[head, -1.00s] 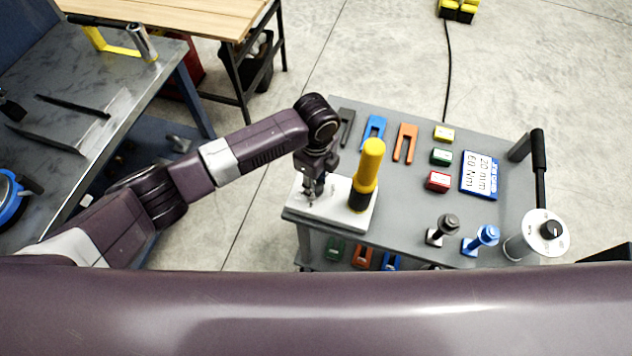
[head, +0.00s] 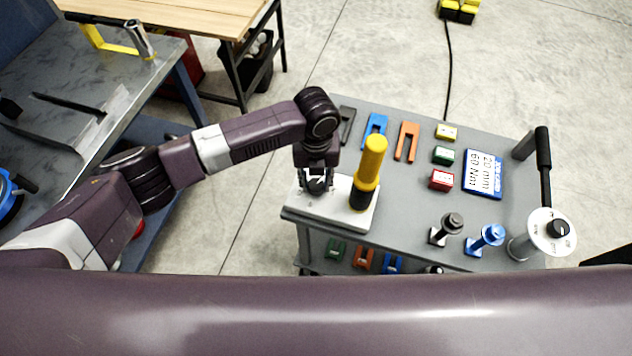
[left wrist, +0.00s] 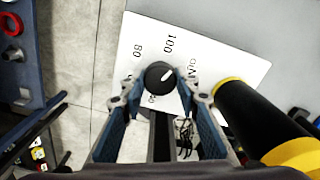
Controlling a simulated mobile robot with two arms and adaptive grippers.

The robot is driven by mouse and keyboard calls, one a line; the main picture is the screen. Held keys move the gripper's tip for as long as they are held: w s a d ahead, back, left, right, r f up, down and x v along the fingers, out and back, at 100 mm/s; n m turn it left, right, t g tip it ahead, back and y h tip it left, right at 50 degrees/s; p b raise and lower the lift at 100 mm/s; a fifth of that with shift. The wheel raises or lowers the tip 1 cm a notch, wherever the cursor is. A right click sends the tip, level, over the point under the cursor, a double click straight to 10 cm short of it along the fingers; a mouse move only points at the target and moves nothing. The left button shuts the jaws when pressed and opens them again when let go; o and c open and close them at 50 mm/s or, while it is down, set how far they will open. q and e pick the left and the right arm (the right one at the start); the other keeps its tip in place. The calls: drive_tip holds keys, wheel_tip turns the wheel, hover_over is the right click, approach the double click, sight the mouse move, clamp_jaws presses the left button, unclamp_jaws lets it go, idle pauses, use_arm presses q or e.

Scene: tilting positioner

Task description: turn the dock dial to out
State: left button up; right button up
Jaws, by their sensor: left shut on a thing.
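My left gripper (head: 317,186) is over the white plate (head: 347,219) at the near left corner of the grey cart. Printed marks around the knob include 80 and 100; other lettering is partly hidden. A second dial, a black knob on a white disc (head: 541,236), tops a grey post at the cart's right; its lettering is too small to read. My right gripper is not in view.
A yellow and black handle (head: 369,172) stands upright on the plate, close right of my left gripper. The cart top (head: 400,205) also holds forks, small coloured blocks, a blue card (head: 483,174), two posts and a black push handle (head: 543,160).

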sight(316, 184)
use_arm(q)
drive_tip(key=m+b, duration=0.1)
drive_tip(key=m, duration=0.2)
drive_tip(key=shift+w+m, duration=0.15)
drive_tip(key=shift+m, duration=0.15)
drive_tip(key=shift+r+m+b, duration=0.1)
drive_tip(key=shift+m+b, duration=0.55)
drive_tip(key=shift+m, duration=1.05)
drive_tip(key=o, duration=1.1)
drive_tip(key=shift+o, duration=0.3)
wheel_tip(316, 184, up, 12)
